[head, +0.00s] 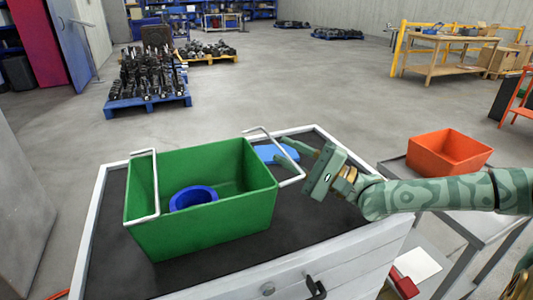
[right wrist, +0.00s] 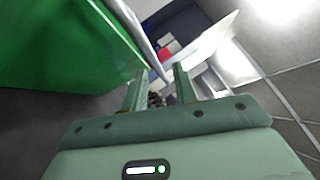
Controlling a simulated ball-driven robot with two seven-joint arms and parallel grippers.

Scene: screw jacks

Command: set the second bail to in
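A green bin (head: 205,232) stands on the dark top of a cabinet. One wire bail (head: 156,185) leans inward over the bin at its left end. The other wire bail (head: 260,129) is at the right end and sticks outward past the rim. My right gripper (head: 281,148) is at this outward bail, fingers open, its tips close to the bar. In the right wrist view, the open fingers (right wrist: 158,87) have the grey bail bar (right wrist: 137,35) running toward the gap between them. I cannot tell whether they touch it. My left gripper is not in view.
A blue ring (head: 193,197) lies in the bin. A flat blue object (head: 268,152) lies on the cabinet top behind the right end. An orange bin (head: 448,152) stands on a surface to the right. The cabinet top's front right (head: 320,235) is clear.

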